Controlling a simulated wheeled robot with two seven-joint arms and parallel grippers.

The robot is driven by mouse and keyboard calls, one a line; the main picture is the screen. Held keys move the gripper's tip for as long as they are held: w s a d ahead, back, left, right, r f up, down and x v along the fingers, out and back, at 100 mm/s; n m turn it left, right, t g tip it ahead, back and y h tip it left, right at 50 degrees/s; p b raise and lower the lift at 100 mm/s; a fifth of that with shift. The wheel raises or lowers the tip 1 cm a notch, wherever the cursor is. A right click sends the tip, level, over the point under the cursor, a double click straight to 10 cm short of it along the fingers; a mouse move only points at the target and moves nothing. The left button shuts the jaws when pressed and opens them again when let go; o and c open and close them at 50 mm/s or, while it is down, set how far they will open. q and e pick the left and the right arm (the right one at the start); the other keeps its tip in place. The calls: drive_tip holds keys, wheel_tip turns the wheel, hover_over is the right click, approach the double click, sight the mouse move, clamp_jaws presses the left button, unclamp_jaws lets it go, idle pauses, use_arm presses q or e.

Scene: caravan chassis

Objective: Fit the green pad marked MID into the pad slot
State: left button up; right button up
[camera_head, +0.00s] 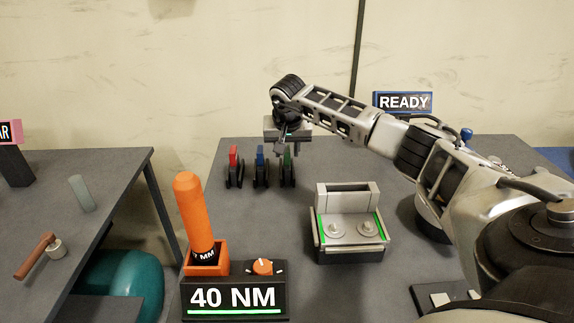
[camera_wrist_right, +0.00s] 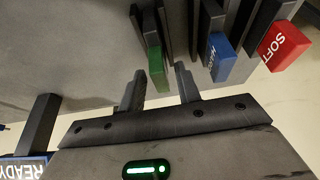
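The green pad (camera_head: 287,160) stands upright in a dark holder, rightmost of three pads on the table. It also shows in the right wrist view (camera_wrist_right: 156,68); no marking on it can be read. My right gripper (camera_head: 284,146) is above it. In the right wrist view the gripper (camera_wrist_right: 158,88) is open, one finger toward each side of the green pad, with gaps visible. A grey fixture (camera_head: 347,197) with two round knobs and green edge strips stands in the table's middle; I cannot tell for sure which opening is the pad slot. My left gripper is not in view.
A blue pad (camera_wrist_right: 222,58) and a red pad (camera_wrist_right: 284,45) marked SOFT stand beside the green one. An orange-handled tool (camera_head: 190,215) stands by the 40 NM box (camera_head: 234,299). A READY sign (camera_head: 404,102) is at the back right. Table is clear between pads and fixture.

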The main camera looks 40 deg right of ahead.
clamp_jaws()
drive_tip(key=shift+r, duration=0.1)
drive_tip(key=shift+r, duration=0.1)
